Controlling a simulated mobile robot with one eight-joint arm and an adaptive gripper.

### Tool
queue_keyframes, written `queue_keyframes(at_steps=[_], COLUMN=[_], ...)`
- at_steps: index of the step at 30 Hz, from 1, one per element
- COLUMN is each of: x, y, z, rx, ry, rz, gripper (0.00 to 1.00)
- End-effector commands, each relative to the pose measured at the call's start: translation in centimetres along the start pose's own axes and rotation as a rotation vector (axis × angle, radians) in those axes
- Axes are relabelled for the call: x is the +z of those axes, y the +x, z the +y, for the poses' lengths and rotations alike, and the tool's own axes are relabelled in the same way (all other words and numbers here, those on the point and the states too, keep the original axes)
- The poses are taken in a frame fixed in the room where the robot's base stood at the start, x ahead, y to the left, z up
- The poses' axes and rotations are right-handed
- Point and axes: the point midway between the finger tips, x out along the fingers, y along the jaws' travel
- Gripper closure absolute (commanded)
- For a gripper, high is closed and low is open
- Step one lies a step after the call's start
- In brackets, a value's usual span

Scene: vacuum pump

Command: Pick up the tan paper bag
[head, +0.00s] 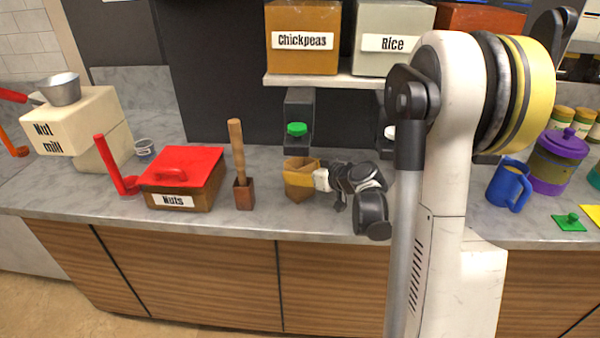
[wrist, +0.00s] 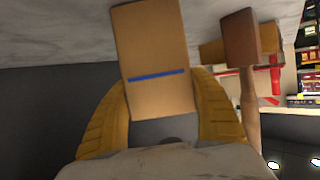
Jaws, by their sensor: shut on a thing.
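The tan paper bag (head: 297,176) is at the middle of the grey counter in the head view. In the wrist view the bag (wrist: 153,45) shows a flat tan face with a blue stripe across it. My gripper (head: 306,180) reaches it from the right, low over the counter. In the wrist view the yellow fingers of my gripper (wrist: 160,88) stand on either side of the bag and are shut on it. I cannot tell whether the bag's base touches the counter.
A wooden block with an upright handle (head: 243,192) stands close left of the bag, with the red-lidded Nuts box (head: 182,178) beyond. A dispenser with a green knob (head: 297,130) is behind. A blue mug (head: 508,186) stands far right. The counter's front edge is near.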

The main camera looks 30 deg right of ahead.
Motion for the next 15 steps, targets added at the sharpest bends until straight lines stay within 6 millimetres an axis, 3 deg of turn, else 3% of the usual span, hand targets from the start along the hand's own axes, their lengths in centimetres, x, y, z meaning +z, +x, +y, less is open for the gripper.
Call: queue_keyframes(at_steps=[15], x=[-2.7], y=[-1.1], z=[0.0], rx=[0.000], ry=[0.000], rz=[0.000], gripper=[0.64])
